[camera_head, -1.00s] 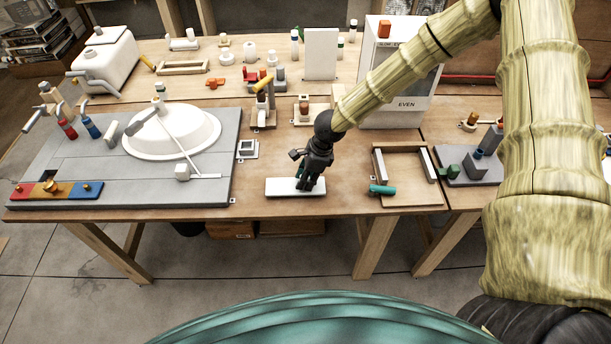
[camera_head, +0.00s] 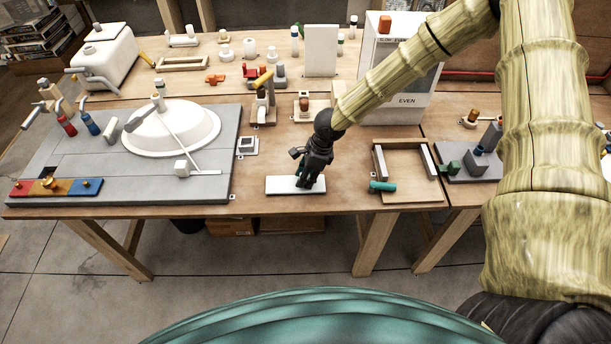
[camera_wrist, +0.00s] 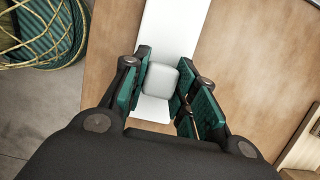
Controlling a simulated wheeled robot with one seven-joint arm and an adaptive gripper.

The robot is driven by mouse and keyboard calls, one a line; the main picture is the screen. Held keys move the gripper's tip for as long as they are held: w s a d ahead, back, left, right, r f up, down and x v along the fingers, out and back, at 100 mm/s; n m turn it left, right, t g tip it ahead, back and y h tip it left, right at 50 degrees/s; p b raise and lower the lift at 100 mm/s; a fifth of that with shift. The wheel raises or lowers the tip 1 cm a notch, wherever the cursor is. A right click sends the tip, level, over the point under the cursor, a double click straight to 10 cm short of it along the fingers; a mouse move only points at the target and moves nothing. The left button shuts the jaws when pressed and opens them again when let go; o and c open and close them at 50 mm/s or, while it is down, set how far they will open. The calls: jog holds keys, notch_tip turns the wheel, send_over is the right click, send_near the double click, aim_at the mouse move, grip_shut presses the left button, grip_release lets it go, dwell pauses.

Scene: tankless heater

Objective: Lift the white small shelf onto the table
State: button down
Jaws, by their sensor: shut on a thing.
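The white small shelf (camera_head: 282,186) is a flat white plate near the table's front edge, in the middle of the head view. In the wrist view the white shelf (camera_wrist: 175,28) runs upward in the picture, with a pale rounded block (camera_wrist: 161,80) on it. My gripper (camera_head: 308,185) is above the shelf's right half, pointing down. In the wrist view my gripper's teal-padded fingers (camera_wrist: 165,88) stand on both sides of the pale block, shut on it. The shelf appears level at the tabletop; I cannot tell if there is a gap beneath it.
The wooden table (camera_head: 260,204) has bare room around the shelf. A grey board with a white basin (camera_head: 172,130) lies to the left. A wooden tray (camera_head: 412,200) with a teal cylinder (camera_head: 382,187) is at the right. A white box marked EVEN (camera_head: 398,110) stands behind.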

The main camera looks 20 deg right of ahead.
jog(key=shift+f, duration=0.3)
jog(key=c, duration=1.1)
grip_release()
jog(key=shift+o, duration=0.2)
jog(key=shift+r, duration=0.1)
jog(key=v, duration=1.1)
jog(key=shift+d+r, duration=0.2)
jog(key=shift+r, duration=0.2)
